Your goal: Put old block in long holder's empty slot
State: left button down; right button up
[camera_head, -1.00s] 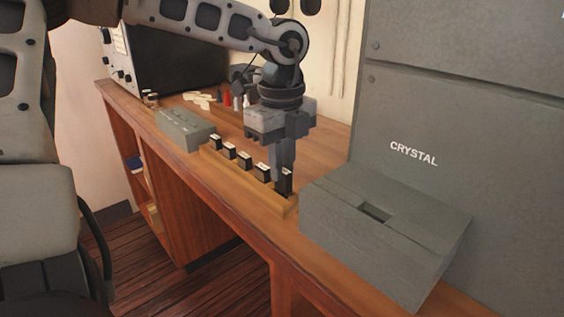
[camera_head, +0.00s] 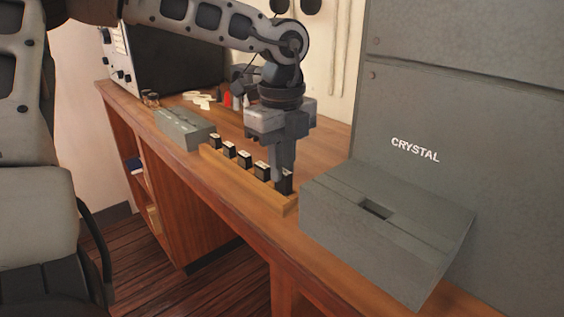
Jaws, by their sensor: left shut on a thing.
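The long wooden holder (camera_head: 236,177) lies along the wooden counter, with several small black blocks with pale tops standing in a row in it. One of these blocks is the black block (camera_head: 262,170) just left of my fingers. My left gripper (camera_head: 285,176) points straight down over the holder's near right end. It is shut on a dark block (camera_head: 289,184), which sits at that end slot and is partly hidden by the fingers. I cannot tell whether it is fully seated. My right gripper is not in view.
A grey box with a slot (camera_head: 400,245) stands right of the holder, before a grey cabinet marked CRYSTAL (camera_head: 470,130). A smaller grey box (camera_head: 184,129) stands left of the holder. Small red and white items (camera_head: 232,100) lie behind.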

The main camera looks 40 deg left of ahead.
pick_arm(q)
jog(key=shift+f+b, duration=0.35)
jog(key=shift+b, duration=0.2)
dwell(0.5)
jog(key=shift+f+b, duration=0.25)
jog(key=shift+b, duration=0.15)
jog(key=shift+f+b, duration=0.1)
jog(key=shift+b, duration=0.2)
dwell(0.5)
dwell(0.3)
jog(key=c, duration=1.3)
grip_release()
jog(key=shift+c, duration=0.2)
notch_tip(320, 180, up, 16)
jog(key=p, duration=0.1)
jog(key=shift+p, duration=0.3)
